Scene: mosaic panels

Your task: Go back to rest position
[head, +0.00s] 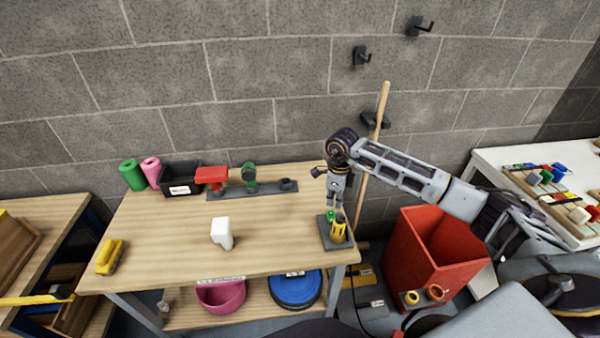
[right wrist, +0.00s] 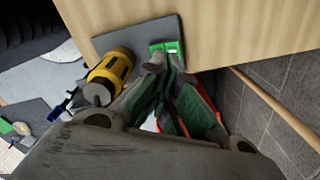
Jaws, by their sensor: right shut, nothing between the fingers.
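My right arm reaches in from the right in the head view and hangs over the right end of the wooden workbench (head: 160,235). My right gripper (head: 334,204) points down, shut and empty. It is just above a grey base plate (head: 326,235) that carries a yellow and black tool (head: 338,229) and a small green part (head: 330,215). In the right wrist view the fingertips (right wrist: 164,62) are close to the green part (right wrist: 172,47), with the yellow tool (right wrist: 112,68) to their left. I cannot tell whether they touch the green part. My left gripper is not in view.
A grey rack (head: 268,189) with red and green tools and a black bin (head: 180,180) stand at the bench's back. A white object (head: 221,232) and a yellow one (head: 110,257) lie nearer. A wooden pole (head: 378,130) and red bin (head: 432,250) are near my right arm.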

